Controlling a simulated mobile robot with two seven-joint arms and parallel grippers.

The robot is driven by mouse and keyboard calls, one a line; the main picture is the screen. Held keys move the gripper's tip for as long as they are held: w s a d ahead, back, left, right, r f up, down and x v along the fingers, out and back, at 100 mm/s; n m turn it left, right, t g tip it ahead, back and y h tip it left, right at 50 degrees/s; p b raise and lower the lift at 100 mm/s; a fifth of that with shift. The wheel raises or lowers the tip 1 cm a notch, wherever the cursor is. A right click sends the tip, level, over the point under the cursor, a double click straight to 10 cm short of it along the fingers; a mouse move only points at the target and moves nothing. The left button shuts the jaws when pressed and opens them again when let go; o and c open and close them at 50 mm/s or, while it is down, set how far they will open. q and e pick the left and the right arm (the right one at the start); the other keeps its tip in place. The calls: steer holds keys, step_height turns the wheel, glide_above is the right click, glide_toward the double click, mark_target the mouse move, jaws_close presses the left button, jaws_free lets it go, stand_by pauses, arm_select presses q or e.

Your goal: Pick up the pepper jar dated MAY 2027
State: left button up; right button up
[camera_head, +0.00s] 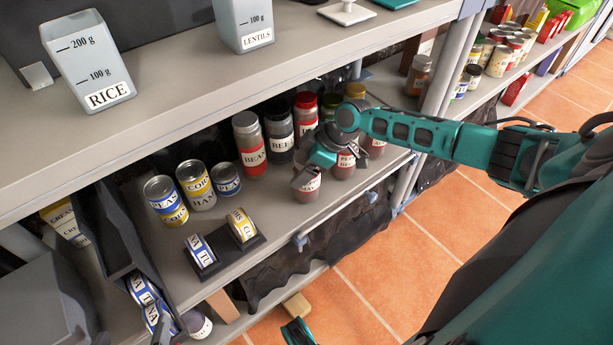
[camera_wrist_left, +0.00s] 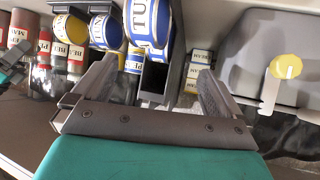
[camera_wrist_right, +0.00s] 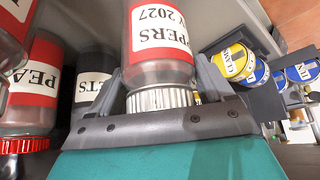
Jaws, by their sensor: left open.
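The pepper jar (camera_wrist_right: 160,40) shows in the right wrist view with a red-and-white label reading PEPPERS and MAY 2027. In the head view my right gripper (camera_head: 316,170) is at a jar (camera_head: 306,192) near the shelf's front edge; I cannot tell whether this jar is lifted.
Jars labelled BEANS (camera_head: 250,150) and BEETS (camera_head: 279,135) stand behind. Cans (camera_head: 195,185) stand further left on the shelf, beside a dark rack (camera_head: 225,258) holding two cans. The upper shelf (camera_head: 200,95) overhangs the jars. Orange floor tiles (camera_head: 380,265) lie in front.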

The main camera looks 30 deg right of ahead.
steer(key=c, duration=1)
steer(key=shift+r, duration=0.1)
steer(key=shift+c, duration=0.3)
steer(key=shift+r, duration=0.1)
step_height(320, 180, up, 8)
steer(key=p, duration=0.3)
steer(key=shift+s+f, duration=0.1)
steer(key=shift+f, duration=0.1)
steer(key=s+d+p, duration=0.1)
steer(key=s+p, duration=0.3)
steer(key=s, duration=1.5)
steer(key=shift+s+d+f, duration=0.25)
steer(key=shift+s+f, duration=0.05)
steer(key=shift+f, duration=0.15)
